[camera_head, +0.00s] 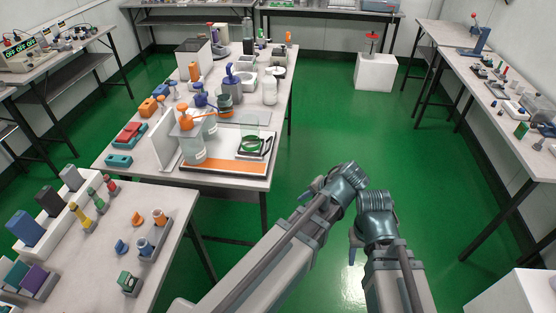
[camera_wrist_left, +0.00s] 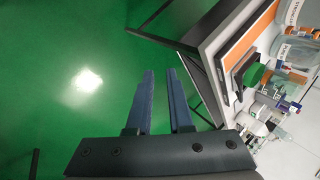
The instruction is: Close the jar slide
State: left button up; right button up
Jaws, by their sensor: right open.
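Two clear jars stand on the middle table: a large one (camera_head: 194,150) with an orange top, at the front left, and a smaller one (camera_head: 225,112) behind it. I cannot tell which part is the jar slide or whether it is open. A dark frame with a green round piece (camera_head: 255,145) lies right of the large jar; the green piece also shows in the left wrist view (camera_wrist_left: 256,75). My left gripper (camera_head: 313,189) is open and empty over the floor, right of the table. My right gripper (camera_head: 355,243) is open and empty, further right and nearer.
The middle table (camera_head: 270,110) holds bottles, boxes and coloured testers; an orange strip (camera_head: 222,167) runs along its front edge. A near-left table (camera_head: 180,235) and a right table (camera_head: 470,75) carry small devices. A white pedestal (camera_head: 375,75) stands behind. The green floor (camera_head: 330,120) between is clear.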

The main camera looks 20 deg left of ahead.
pick_arm(q)
jog(key=w+a+y+b, duration=0.1)
jog(key=w, duration=0.1)
jog(key=w+a+f+t+y+b, duration=0.1)
jog(key=w+b, duration=0.1)
jog(key=w, duration=0.1)
jog(key=w+a+f+t+y+b, duration=0.1)
jog(key=w+b, duration=0.1)
jog(key=w, duration=0.1)
jog(key=shift+a+f, duration=0.1)
jog(key=shift+f, duration=0.15)
grip_shut()
jog(key=w+a+r+m+t+y+b, duration=0.1)
jog(key=w+r+t+y+b, duration=0.2)
jog(key=w+y+b, duration=0.4)
jog(key=w+a+h, duration=0.1)
jog(key=w+a, duration=0.1)
jog(key=a, duration=0.4)
jog(key=w+a+t+b, duration=0.1)
jog(key=w+a, duration=0.2)
jog(key=a, duration=0.3)
jog(key=shift+w+a+f+h, duration=0.2)
jog(key=shift+w+f+h, duration=0.1)
jog(key=shift+f+h, duration=0.1)
pick_arm(e)
notch_tip(320, 180, down, 16)
jog(key=a, duration=0.1)
jog(key=shift+s+r, duration=0.15)
